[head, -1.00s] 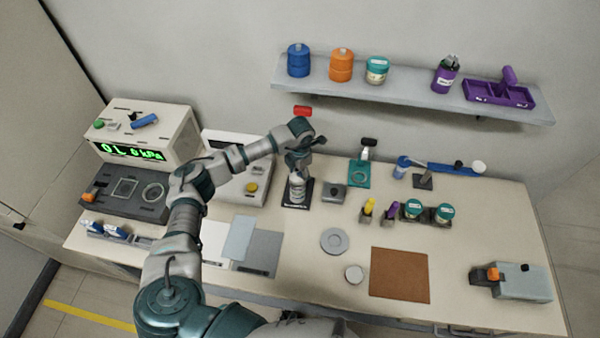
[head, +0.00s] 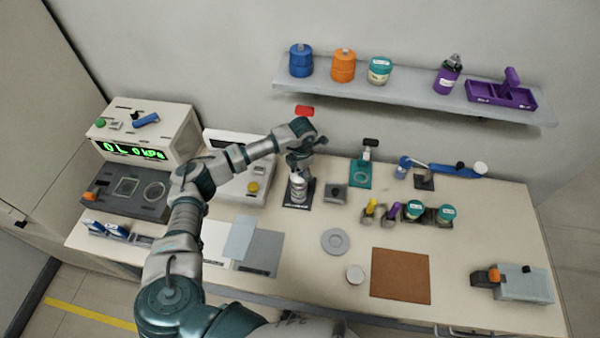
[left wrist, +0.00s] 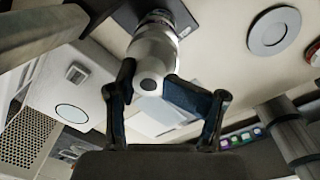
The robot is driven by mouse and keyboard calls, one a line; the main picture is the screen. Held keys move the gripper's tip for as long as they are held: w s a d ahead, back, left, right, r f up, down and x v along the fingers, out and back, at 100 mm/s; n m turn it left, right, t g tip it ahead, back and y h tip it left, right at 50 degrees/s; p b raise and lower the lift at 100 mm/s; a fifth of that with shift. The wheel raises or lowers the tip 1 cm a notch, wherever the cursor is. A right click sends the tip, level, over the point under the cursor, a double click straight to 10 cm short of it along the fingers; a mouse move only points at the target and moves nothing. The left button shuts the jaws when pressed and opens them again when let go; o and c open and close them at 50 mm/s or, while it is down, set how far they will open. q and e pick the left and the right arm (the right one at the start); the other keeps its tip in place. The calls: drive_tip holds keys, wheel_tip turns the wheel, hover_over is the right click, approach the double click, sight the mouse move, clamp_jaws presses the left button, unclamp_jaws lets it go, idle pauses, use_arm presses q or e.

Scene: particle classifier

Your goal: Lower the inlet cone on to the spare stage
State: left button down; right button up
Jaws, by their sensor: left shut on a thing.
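My left gripper (head: 300,164) is above a silver cylindrical stack (head: 298,189) on a dark base plate (head: 296,204) near the middle of the bench. In the left wrist view its two fingers (left wrist: 160,92) are shut on a grey metal piece with a round hole in its end, which looks like the inlet cone (left wrist: 152,55). The cone lines up with the silver stack (left wrist: 158,18) beyond it. Whether the two touch or a small gap remains, I cannot tell. The spare stage cannot be told apart from the rest of the stack. My right gripper is not in view.
A grey disc (head: 336,241) and brown mat (head: 400,272) lie in front. The shelf (head: 420,97) hangs behind.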

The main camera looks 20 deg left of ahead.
use_arm(q)
drive_tip(key=shift+f+b, duration=0.35)
drive_tip(key=shift+f, duration=0.05)
idle(0.5)
drive_tip(key=shift+c, duration=1)
unclamp_jaws()
wheel_tip(320, 180, up, 12)
drive_tip(key=shift+d, duration=0.2)
drive_tip(key=shift+f, duration=0.1)
